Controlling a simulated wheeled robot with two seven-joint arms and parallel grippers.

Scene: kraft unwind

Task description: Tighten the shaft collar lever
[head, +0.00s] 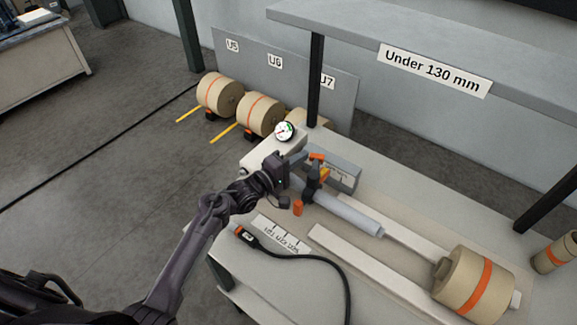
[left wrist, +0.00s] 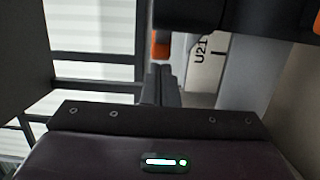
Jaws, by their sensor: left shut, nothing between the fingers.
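A grey shaft (head: 350,213) lies along the bench. Dark collar parts with an orange piece (head: 317,156) on top sit around its left end, and an orange knob-like piece (head: 298,208) stands below them. I cannot tell for sure which orange piece is the collar lever. My left gripper (head: 287,183) is at the collar's left side, and its fingertips are hard to make out there. In the left wrist view its fingers (left wrist: 160,84) are shut and empty, just below an orange piece (left wrist: 161,45) beside a large dark part (left wrist: 225,15). Contact is unclear. My right gripper is not in view.
A round gauge (head: 284,131) stands behind my gripper. A grey labelled box (head: 342,175) is behind the shaft. A black hose (head: 322,262) with an orange-marked end lies in front.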

